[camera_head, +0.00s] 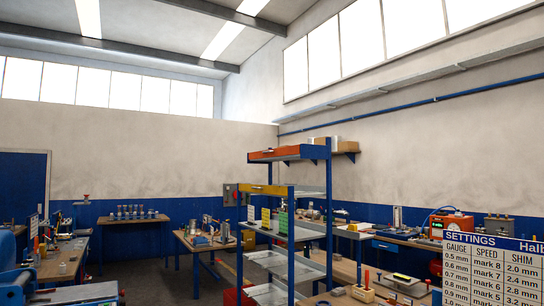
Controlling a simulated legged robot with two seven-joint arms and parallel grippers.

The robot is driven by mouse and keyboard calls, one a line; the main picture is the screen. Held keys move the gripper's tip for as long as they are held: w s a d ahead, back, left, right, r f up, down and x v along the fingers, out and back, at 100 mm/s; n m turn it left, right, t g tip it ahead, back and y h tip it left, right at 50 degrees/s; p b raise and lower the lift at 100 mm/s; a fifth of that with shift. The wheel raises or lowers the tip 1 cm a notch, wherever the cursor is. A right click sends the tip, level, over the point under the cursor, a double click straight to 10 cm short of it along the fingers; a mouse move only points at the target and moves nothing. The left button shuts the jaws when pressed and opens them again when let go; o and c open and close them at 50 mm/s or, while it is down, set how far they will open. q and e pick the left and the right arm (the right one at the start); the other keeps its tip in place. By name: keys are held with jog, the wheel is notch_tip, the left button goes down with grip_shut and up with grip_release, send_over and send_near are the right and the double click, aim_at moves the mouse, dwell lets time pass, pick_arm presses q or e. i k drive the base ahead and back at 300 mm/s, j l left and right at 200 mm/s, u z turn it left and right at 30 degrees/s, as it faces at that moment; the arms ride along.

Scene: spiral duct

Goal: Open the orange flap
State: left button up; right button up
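An orange panel (288,153) sits along the top of a blue-post shelf rack (329,205) right of centre. It is the most flap-like orange thing in view, but I cannot tell whether it is the flap. It looks roughly level, with a small dark item on or near it. I cannot make out a hinge or handle. Neither of my grippers is in view.
The rack has a yellow edge (266,190) below the orange panel and grey shelves. Workbenches with tools stand left, behind and right. A settings sign (492,270) fills the lower right. A blue door (23,190) is at left. Dark floor shows between the benches.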

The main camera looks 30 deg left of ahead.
aim_at(290, 151)
jog(key=i+j+u, duration=0.6)
jog(key=i+j, duration=0.25)
jog(key=i+j+u, duration=0.3)
jog(key=i, duration=0.2)
jog(key=i+j+u, duration=0.2)
jog(key=i+u, duration=0.15)
jog(key=i, duration=0.15)
jog(key=i+u, duration=0.3)
jog(key=i, duration=0.25)
